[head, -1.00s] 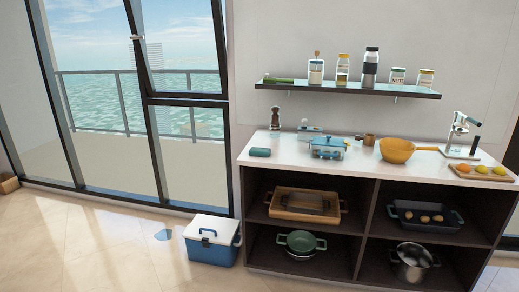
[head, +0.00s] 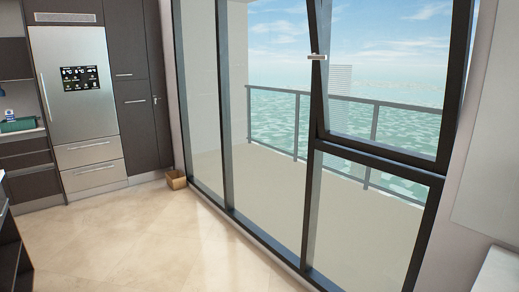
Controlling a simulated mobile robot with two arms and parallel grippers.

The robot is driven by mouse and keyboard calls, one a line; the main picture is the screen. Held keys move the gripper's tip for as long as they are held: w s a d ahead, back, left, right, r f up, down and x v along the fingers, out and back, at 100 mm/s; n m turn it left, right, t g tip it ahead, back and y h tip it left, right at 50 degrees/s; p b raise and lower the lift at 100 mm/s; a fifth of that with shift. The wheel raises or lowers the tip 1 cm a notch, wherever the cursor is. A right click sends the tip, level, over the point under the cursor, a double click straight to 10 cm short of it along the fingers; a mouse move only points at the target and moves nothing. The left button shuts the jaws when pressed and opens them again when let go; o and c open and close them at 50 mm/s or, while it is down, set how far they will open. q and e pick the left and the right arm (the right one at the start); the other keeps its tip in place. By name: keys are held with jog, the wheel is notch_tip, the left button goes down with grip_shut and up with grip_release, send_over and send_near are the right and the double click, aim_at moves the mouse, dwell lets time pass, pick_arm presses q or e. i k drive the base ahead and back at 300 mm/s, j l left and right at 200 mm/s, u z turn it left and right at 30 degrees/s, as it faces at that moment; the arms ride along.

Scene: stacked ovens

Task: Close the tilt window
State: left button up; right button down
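The tilt window (head: 385,140) is the upper dark-framed pane on the right of the glass wall in the head view. Its sash leans inward at the top, and its left edge slants away from the upright frame. A light handle (head: 317,57) sits on the left edge of the sash. A fixed lower pane (head: 365,225) lies beneath it. Neither of my grippers shows in the head view.
Pale tiled floor (head: 150,240) is open in front of the glass wall. A small brown box (head: 176,180) stands by the far end of the glass. A fridge (head: 75,100) and dark cabinets are at the left. A counter edge shows at the lower left.

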aim_at(463, 11)
jog(key=i+j+u, duration=0.25)
jog(key=i+u, duration=0.25)
jog(key=i, duration=0.4)
jog(key=i+l+u, duration=0.15)
jog(key=i+u, duration=0.35)
jog(key=i, duration=0.4)
jog(key=i+z, duration=0.4)
jog(key=i+j+z, duration=0.1)
jog(key=i+z, duration=0.2)
jog(key=z, duration=0.15)
jog(key=i+j+z, duration=0.2)
jog(key=i+z, duration=0.2)
jog(key=k, duration=0.05)
